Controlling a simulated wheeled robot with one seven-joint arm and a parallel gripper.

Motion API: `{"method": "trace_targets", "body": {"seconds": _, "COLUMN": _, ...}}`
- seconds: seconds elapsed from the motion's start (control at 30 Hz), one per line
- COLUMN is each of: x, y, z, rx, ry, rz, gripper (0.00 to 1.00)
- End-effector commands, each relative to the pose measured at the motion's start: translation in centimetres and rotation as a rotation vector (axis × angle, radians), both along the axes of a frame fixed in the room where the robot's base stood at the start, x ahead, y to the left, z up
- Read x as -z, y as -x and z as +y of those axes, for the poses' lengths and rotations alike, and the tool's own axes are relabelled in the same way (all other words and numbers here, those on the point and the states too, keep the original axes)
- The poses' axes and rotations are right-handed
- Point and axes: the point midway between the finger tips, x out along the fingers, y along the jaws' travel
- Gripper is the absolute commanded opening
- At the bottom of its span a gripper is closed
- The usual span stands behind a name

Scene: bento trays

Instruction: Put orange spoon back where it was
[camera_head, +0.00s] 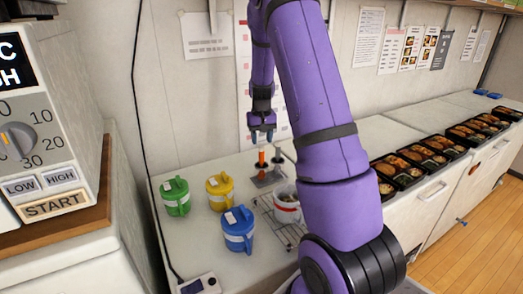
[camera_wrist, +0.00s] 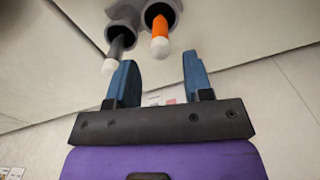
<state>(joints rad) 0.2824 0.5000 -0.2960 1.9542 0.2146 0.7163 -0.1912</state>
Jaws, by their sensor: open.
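The orange spoon (camera_head: 262,159) stands upright at the grey holder (camera_head: 268,181) on the counter, with its handle end up. In the wrist view, the orange handle with a white tip (camera_wrist: 160,35) points out of a round grey cup of the holder (camera_wrist: 172,7). Its lower end is hidden in the cup. My gripper (camera_head: 262,138) is open and empty just above the orange spoon. In the wrist view, the fingers of my gripper (camera_wrist: 160,77) are apart, and the handle tip lies ahead of the gap, untouched.
A dark-handled utensil (camera_head: 278,157) stands beside the orange spoon in the same holder. Green (camera_head: 175,195), yellow (camera_head: 220,192) and blue (camera_head: 238,229) lidded jugs stand nearby. A white container (camera_head: 286,207) sits on a wire rack (camera_head: 268,213). Bento trays (camera_head: 411,171) line the right counter.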

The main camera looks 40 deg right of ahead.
Motion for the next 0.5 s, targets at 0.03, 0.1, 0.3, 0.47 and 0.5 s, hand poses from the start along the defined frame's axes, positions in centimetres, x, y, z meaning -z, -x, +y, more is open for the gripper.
{"method": "trace_targets", "body": {"seconds": 0.03, "x": -1.1, "y": -0.1, "z": 0.0, "rx": 0.0, "ry": 0.001, "rz": -0.004, "gripper": 0.46}}
{"method": "trace_targets", "body": {"seconds": 0.1, "x": -2.2, "y": 0.0, "z": 0.0, "rx": 0.0, "ry": 0.001, "rz": -0.003, "gripper": 0.46}}
{"method": "trace_targets", "body": {"seconds": 0.3, "x": -4.4, "y": 0.0, "z": 0.0, "rx": 0.0, "ry": 0.0, "rz": -0.001, "gripper": 0.46}}
{"method": "trace_targets", "body": {"seconds": 0.47, "x": -5.6, "y": 0.1, "z": 0.5, "rx": -0.005, "ry": -0.001, "rz": -0.009, "gripper": 0.46}}
{"method": "trace_targets", "body": {"seconds": 0.5, "x": -6.0, "y": 0.2, "z": 0.9, "rx": -0.009, "ry": -0.003, "rz": -0.013, "gripper": 0.46}}
